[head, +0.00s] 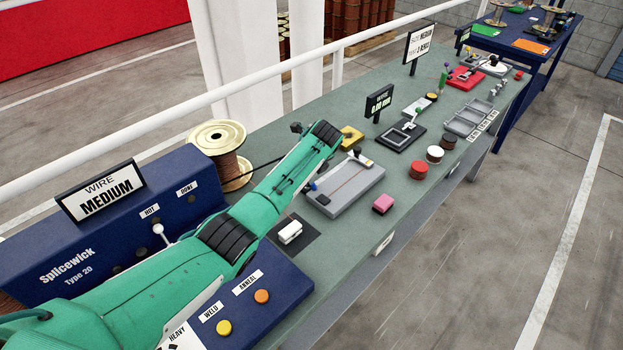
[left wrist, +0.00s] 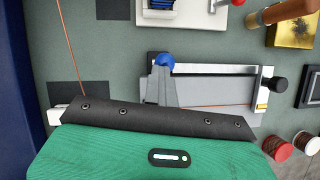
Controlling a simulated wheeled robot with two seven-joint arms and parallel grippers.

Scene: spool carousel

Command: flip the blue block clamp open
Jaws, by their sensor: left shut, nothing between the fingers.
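The blue block clamp (head: 312,186) sits at the near left end of a grey fixture (head: 352,192). In the left wrist view its rounded blue top (left wrist: 165,60) shows just beyond my fingertips. Whether they touch it, and how the clamp stands, I cannot tell. My left gripper (left wrist: 162,70) is shut and empty, over the left end of the fixture (left wrist: 262,100). In the head view my green arm reaches over the bench beside the fixture, and I cannot make out its fingers. A copper wire (left wrist: 215,106) runs along the fixture. My right gripper is not in view.
A navy machine (head: 70,250) stands at the left. A white block (head: 290,231) lies on a dark mat, and a pink block (head: 383,203) is near the front edge. A yellow block (head: 352,138) and black frame (head: 403,137) are beyond the fixture. Red and white spools line the front.

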